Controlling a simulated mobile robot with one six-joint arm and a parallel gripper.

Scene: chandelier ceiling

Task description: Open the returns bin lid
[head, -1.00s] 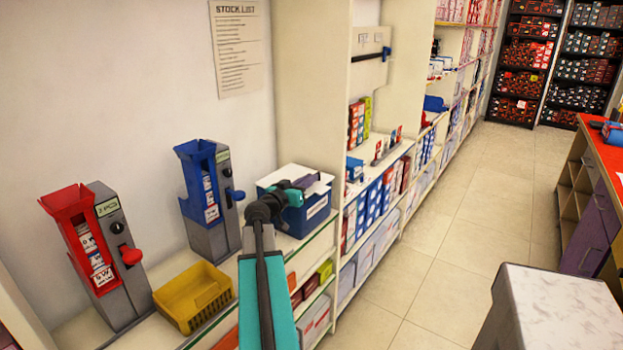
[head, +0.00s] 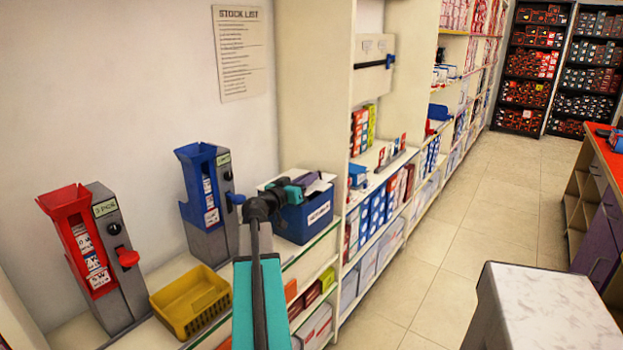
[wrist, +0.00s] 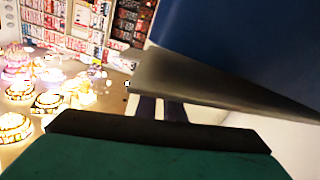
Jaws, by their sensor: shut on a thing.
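The returns bin (head: 308,216) is a blue box with a white label, on the shelf beside the tall shelf's side panel. Its pale lid (head: 323,187) shows at the top right, partly covered by my arm. How far the lid is tilted is hard to tell. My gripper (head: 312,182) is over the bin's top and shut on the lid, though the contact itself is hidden. In the wrist view, the dark purple fingers (wrist: 160,108) are close together in front of a pale surface. A large blue shape with a grey edge fills the upper right there.
A blue dispenser (head: 207,203) stands left of the bin, and a red dispenser (head: 95,260) is farther left. A yellow basket (head: 190,302) sits in front of them. Stocked shelves (head: 375,205) line the right. The floor aisle (head: 440,245) is clear.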

